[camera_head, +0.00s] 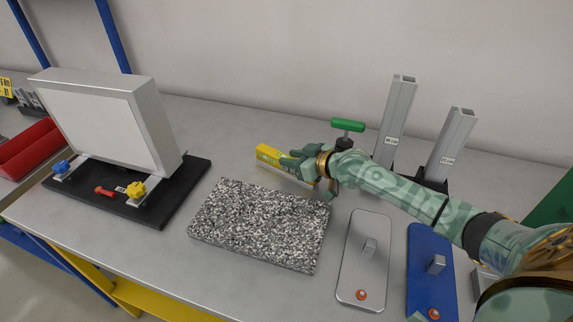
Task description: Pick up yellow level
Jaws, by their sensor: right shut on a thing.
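The yellow level (268,154) is a bright yellow bar in the middle of the table, just behind the speckled granite slab. My right gripper (300,164) reaches in from the right and is shut on the level. Its fingers and hand hide the level's right part. Whether the level touches the table is hard to tell. My left gripper is not in view.
The speckled slab (258,225) lies in front of the gripper. A lightbox (100,119) on a black base stands at left. A green-handled tool (347,125) and two metal profiles (397,105) stand behind my arm. A silver plate (362,275) and a blue plate (432,255) lie at front right.

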